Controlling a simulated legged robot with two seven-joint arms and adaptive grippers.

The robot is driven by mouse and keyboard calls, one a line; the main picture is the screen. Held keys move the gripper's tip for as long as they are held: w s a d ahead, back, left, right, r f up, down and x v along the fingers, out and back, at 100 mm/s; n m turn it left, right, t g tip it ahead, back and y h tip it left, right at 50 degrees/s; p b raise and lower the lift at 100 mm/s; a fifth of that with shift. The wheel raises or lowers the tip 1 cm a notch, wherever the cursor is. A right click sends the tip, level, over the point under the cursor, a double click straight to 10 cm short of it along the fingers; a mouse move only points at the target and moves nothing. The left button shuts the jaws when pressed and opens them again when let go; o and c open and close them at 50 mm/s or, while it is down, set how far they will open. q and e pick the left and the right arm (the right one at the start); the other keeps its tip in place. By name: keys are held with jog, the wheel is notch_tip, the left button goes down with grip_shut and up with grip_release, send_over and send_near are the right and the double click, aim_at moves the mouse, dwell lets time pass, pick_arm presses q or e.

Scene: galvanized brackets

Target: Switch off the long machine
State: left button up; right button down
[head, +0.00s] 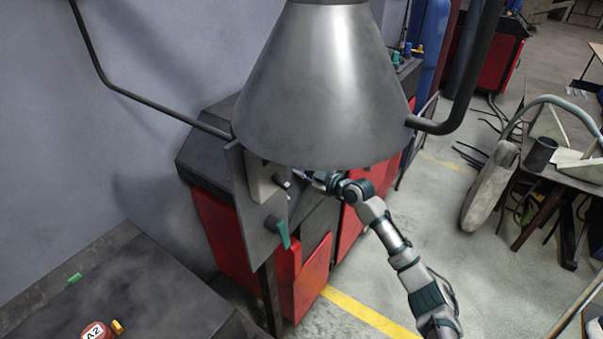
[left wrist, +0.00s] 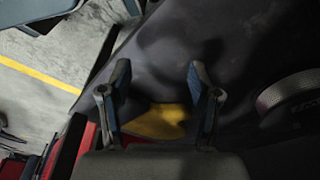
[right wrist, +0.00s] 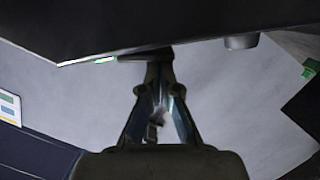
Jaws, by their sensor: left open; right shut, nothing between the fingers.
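In the head view a panel (head: 244,200) stands before a red and dark machine. It carries a grey box with a metal knob (head: 281,181) and a teal lever handle (head: 278,232). I cannot tell from the frames which machine is the long one. My right gripper (head: 305,176) is beside the knob, partly under the hood's rim. In the right wrist view its fingers (right wrist: 160,58) are closed together and empty, at the lower edge of a dark body (right wrist: 150,25) with a lit green strip (right wrist: 105,60). My left gripper (left wrist: 160,80) is open above a dark surface with a yellow patch (left wrist: 158,121).
A large metal cone hood (head: 325,90) hides part of the machine. A dark bench (head: 150,290) at lower left bears a red A2 button (head: 96,331) and a small green piece (head: 74,279). A cluttered table (head: 560,180) stands right. Floor between is mostly clear.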

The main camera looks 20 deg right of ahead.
jog(key=shift+f+n+b, duration=0.4)
jog(key=shift+f+b, duration=0.1)
jog(key=shift+b, duration=0.2)
jog(key=shift+r, duration=0.1)
pick_arm(q)
jog(key=r, duration=0.1)
jog(key=w+r, duration=0.1)
jog(key=r, duration=0.1)
jog(key=shift+w+a+r, duration=0.1)
jog(key=shift+w+r, duration=0.05)
jog(key=shift+w, duration=0.05)
pick_arm(e)
jog(key=shift+s+d, duration=0.2)
jog(key=shift+s, duration=0.05)
jog(key=v, duration=1.1)
jog(key=shift+s+a, duration=0.15)
jog(key=shift+s, duration=0.1)
jog(key=shift+r, duration=0.15)
